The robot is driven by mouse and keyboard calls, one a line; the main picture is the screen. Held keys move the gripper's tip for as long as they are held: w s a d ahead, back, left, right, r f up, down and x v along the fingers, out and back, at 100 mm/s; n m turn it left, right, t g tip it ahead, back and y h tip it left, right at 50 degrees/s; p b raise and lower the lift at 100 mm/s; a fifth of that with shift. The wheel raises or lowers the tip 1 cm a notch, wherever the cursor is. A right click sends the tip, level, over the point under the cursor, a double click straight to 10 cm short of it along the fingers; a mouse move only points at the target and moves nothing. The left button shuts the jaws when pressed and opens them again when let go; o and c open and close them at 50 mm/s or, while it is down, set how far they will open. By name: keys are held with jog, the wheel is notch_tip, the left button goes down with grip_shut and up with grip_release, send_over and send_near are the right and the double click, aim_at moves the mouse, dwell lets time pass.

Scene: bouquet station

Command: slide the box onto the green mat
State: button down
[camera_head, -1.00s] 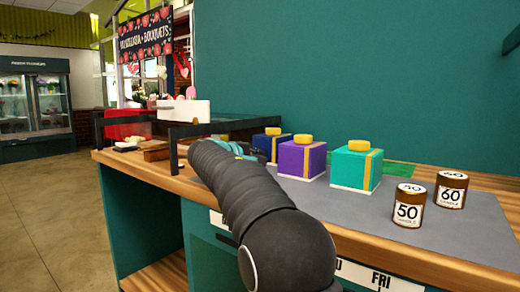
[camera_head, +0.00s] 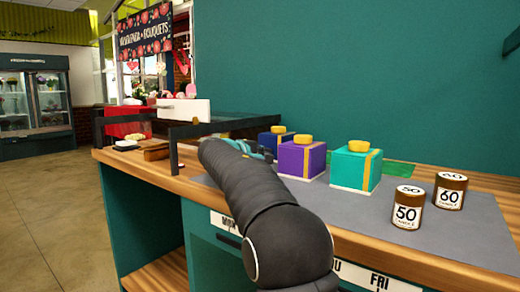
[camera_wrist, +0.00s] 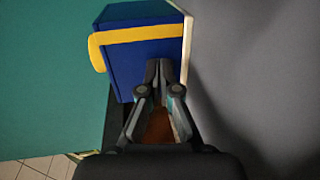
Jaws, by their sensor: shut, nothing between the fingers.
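Three gift boxes with yellow bows stand in a row on the grey counter surface in the head view: a blue box (camera_head: 279,140), a purple box (camera_head: 296,160) and a teal box (camera_head: 350,168). The blue box is partly hidden behind my gripper and the purple box. The green mat (camera_head: 399,173) shows only as a strip behind the boxes. My gripper (camera_head: 262,153) is beside the blue box at its left. In the wrist view the shut fingers (camera_wrist: 163,72) overlap the near side of the blue box (camera_wrist: 135,60) and appear to touch it, not grip it.
Two brown candle jars, marked 50 (camera_head: 407,209) and 60 (camera_head: 450,192), stand right of the teal box. A dark rail frame (camera_head: 215,129) and a white box (camera_head: 184,110) are at the left end. A teal wall closes off the back.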

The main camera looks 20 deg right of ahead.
aim_at(270, 144)
jog(key=shift+d, duration=0.1)
jog(key=shift+p+x, duration=0.4)
jog(key=shift+x, duration=0.45)
jog(key=shift+w+d+r, duration=0.15)
jog(key=shift+w+d, duration=0.55)
jog(key=shift+d, duration=0.15)
jog(key=shift+r+x, duration=0.15)
jog(key=shift+x, duration=0.85)
jog(key=shift+r+x, duration=0.2)
jog(key=shift+x, duration=0.8)
jog(key=shift+d, duration=0.1)
jog(key=shift+x, duration=1.1)
jog(key=shift+r+b+v, duration=0.25)
jog(key=shift+b+v, duration=0.05)
jog(key=shift+v, duration=0.75)
jog(key=shift+r+b+v, duration=0.2)
jog(key=shift+b+v, duration=0.1)
jog(key=shift+v, duration=0.8)
jog(key=shift+r+b+v, duration=0.25)
jog(key=shift+b+v, duration=0.05)
jog(key=shift+v, duration=0.75)
